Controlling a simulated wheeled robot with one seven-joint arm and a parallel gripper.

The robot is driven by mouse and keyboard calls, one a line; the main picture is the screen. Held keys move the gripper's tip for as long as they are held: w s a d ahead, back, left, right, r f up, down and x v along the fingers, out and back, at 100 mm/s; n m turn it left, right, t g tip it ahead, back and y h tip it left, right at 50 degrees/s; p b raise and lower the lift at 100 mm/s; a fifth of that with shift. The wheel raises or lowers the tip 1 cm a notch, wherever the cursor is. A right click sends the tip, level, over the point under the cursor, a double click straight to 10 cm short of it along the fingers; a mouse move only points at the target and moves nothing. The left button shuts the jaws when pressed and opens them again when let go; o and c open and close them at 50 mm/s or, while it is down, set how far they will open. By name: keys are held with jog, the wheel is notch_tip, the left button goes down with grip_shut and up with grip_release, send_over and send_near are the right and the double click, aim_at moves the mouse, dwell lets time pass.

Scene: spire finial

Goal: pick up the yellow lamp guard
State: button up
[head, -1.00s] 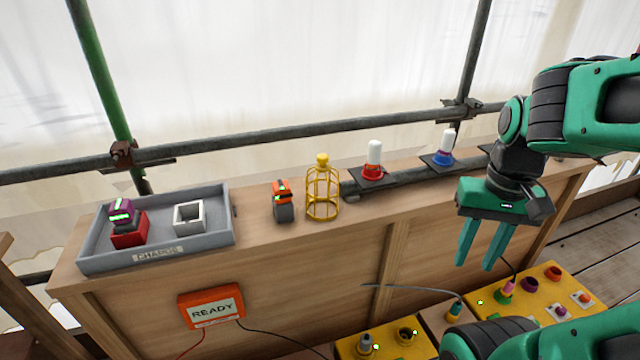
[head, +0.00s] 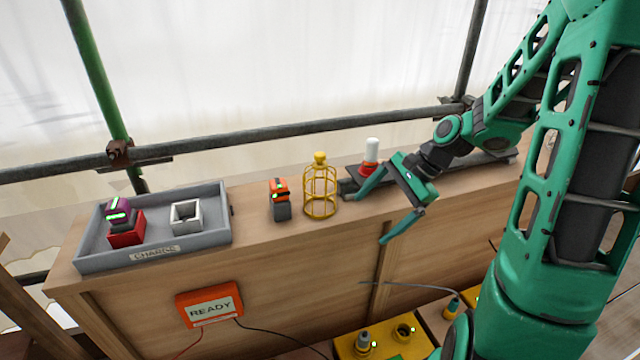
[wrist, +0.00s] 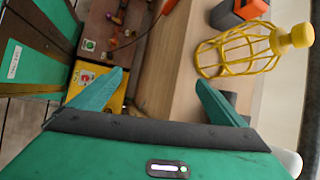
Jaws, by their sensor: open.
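The yellow lamp guard (head: 320,190) is a wire cage with a knob on top. It stands upright on the wooden bench top, just right of an orange and grey device. My gripper (head: 372,218) is to the right of the guard in the head view, its two green fingers spread and nothing between them. In the wrist view the guard (wrist: 240,50) shows at the upper right, beyond the right fingertip, apart from my gripper (wrist: 160,85).
The orange and grey device (head: 280,199) stands close left of the guard. A grey tray (head: 215,232) is further left. A white-topped red lamp (head: 371,155) stands behind my gripper. A dark rail (head: 455,172) runs along the bench's right part. An orange READY box (head: 210,306) hangs in front.

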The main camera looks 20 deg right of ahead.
aim_at(319, 188)
jog(key=w+r+m+t+y, duration=0.1)
jog(key=w+m, duration=0.1)
jog(key=w, duration=0.1)
jog(key=w+a+r+m+t+y, duration=0.1)
jog(key=w+m+y, duration=0.1)
jog(key=w+r+m+t+y, duration=0.1)
jog(key=w+m+y, duration=0.1)
jog(key=w+m, duration=0.1)
jog(key=shift+w+a+t, duration=0.25)
jog(key=shift+w+t, duration=0.05)
jog(key=shift+m+t+y, duration=0.3)
jog(key=shift+m+y, duration=0.1)
jog(key=x, duration=1)
jog(key=shift+w+a+r, duration=0.2)
jog(key=shift+w+a, duration=0.1)
jog(key=shift+w, duration=0.25)
jog(key=c, duration=1.2)
